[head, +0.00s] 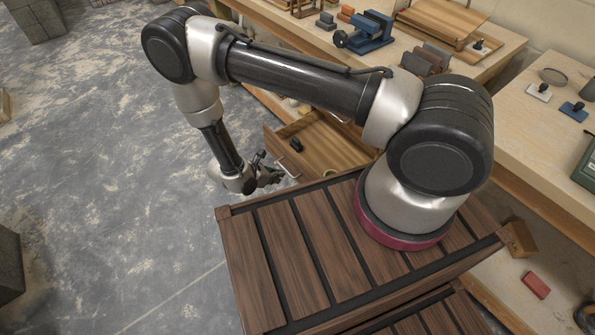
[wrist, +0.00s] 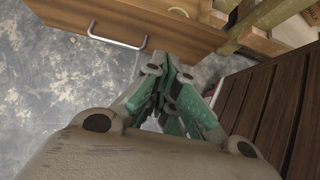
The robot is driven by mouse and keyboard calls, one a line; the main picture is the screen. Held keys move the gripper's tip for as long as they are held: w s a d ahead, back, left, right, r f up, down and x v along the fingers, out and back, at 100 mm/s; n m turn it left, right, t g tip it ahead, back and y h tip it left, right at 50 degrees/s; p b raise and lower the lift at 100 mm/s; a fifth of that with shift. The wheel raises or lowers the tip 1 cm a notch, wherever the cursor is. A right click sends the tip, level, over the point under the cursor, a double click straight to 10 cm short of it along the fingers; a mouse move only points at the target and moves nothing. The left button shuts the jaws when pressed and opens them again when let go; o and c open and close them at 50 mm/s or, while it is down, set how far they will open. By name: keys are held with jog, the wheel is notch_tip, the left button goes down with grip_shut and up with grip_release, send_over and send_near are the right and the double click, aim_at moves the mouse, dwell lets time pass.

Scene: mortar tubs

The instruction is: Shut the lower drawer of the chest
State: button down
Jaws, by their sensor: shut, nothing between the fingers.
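A light wooden drawer (head: 331,139) stands pulled out, with its inside showing from above. A small dark object (head: 295,143) and a yellowish ring-like object (head: 330,172) lie in it. Its front (wrist: 165,22) carries a metal bar handle (wrist: 117,40), which also shows in the head view (head: 288,166). The chest around it is mostly hidden by my arm, so I cannot tell its level. My gripper (head: 277,177) is shut and empty, beside the drawer front. In the wrist view its green-padded fingers (wrist: 174,75) point at the front, right of the handle. I cannot tell whether they touch it.
A workbench (head: 505,48) with a blue vise (head: 368,32) and several blocks stands behind. Another bench (head: 545,140) is at the right. My slatted wooden base lies close to the drawer. Concrete floor (head: 110,170) is open at the left; a dark block (head: 10,265) stands at its edge.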

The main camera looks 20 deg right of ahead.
send_near(306, 173)
notch_tip(306, 173, down, 3)
jog(key=shift+w+d, duration=0.2)
jog(key=shift+d, duration=0.55)
jog(key=shift+w+d, duration=0.2)
jog(key=shift+d, duration=0.55)
jog(key=shift+d, duration=0.15)
